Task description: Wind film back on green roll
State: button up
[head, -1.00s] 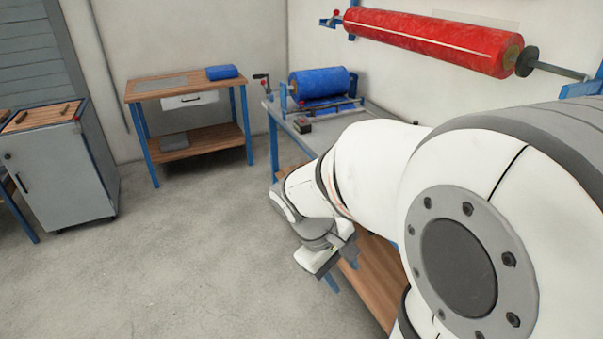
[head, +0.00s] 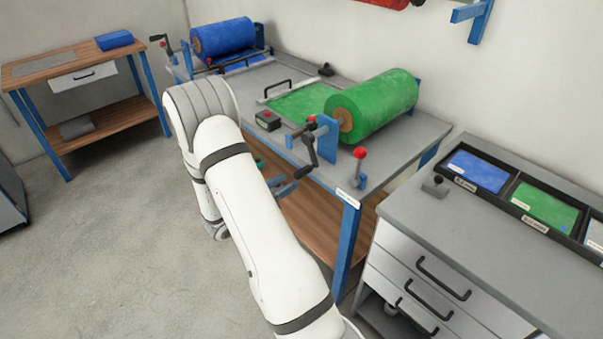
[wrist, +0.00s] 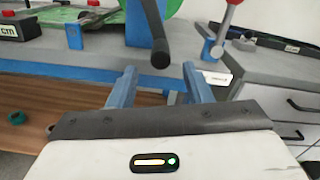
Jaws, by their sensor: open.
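The green roll (head: 372,106) lies on its stand on the grey bench, with a sheet of green film (head: 302,101) flat on the bench to its left. A dark crank (head: 309,148) hangs at the roll's near end by a blue bracket. In the wrist view the black crank handle (wrist: 146,25) appears just beyond and above the gap between my fingers. My gripper (wrist: 160,82) is open and empty, its two blue fingers apart. In the head view my gripper (head: 292,182) is near the bench's front edge, below the crank, partly hidden by my arm.
A red-knobbed lever (head: 360,166) stands right of the crank. A small black box with a red button (head: 268,120) sits left of it. A blue roll (head: 222,38) is at the bench's far end. A grey drawer cabinet (head: 420,240) stands close on the right. Open floor lies left.

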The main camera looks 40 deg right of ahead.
aim_at(295, 177)
jog(key=d, duration=0.7)
jog(key=shift+w+d+p, duration=0.2)
jog(key=shift+w+p, duration=0.05)
jog(key=shift+p, duration=0.1)
grip_shut()
